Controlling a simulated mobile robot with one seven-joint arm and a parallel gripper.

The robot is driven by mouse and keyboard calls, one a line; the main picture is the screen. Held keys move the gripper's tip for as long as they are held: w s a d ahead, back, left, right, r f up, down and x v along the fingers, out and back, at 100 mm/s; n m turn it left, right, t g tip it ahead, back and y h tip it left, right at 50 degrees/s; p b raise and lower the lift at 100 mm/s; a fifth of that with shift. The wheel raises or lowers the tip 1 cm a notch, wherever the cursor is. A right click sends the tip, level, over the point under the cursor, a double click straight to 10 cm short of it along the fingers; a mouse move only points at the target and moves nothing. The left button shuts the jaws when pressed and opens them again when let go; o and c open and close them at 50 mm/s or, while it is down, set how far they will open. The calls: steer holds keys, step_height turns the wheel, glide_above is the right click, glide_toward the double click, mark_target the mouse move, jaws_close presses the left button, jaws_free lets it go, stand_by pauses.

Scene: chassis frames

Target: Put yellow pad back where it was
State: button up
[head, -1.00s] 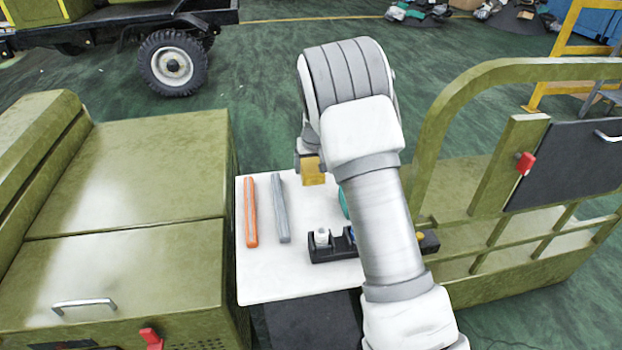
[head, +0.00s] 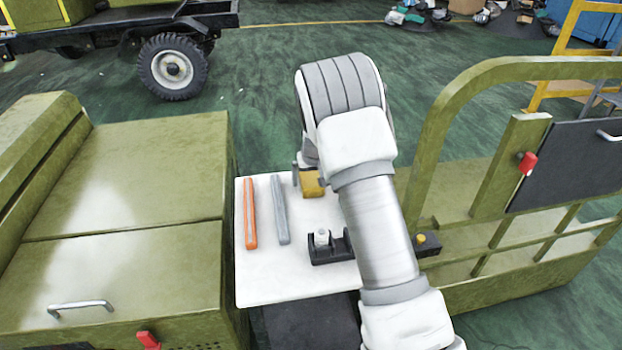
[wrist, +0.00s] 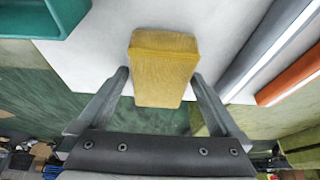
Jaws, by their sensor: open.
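The yellow pad (head: 312,184) is a small block at the far side of the white table top (head: 290,285), right of the grey bar. In the wrist view the yellow pad (wrist: 163,68) lies between the fingers of my gripper (wrist: 160,76), near the table edge. In the head view my arm and wrist hide much of the gripper. I cannot tell for sure whether the pad's underside touches the table.
An orange bar (head: 250,213) and a grey bar (head: 280,209) lie left of the pad. A black holder (head: 328,249) with a white piece stands nearer, partly behind my arm. A teal container (wrist: 40,18) shows in the wrist view. The table's near left is clear.

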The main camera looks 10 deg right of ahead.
steer(key=shift+r, duration=0.1)
steer(key=shift+r, duration=0.3)
steer(key=s+f+p+v, duration=0.1)
steer(key=s+p+v, duration=0.2)
steer(key=v, duration=2)
steer(key=s+r, duration=0.3)
steer(key=s, duration=1.1)
steer(key=s+r+t, duration=0.1)
steer(key=s+r, duration=0.3)
steer(key=s, duration=1.1)
steer(key=shift+s, duration=0.15)
steer(key=shift+r, duration=0.2)
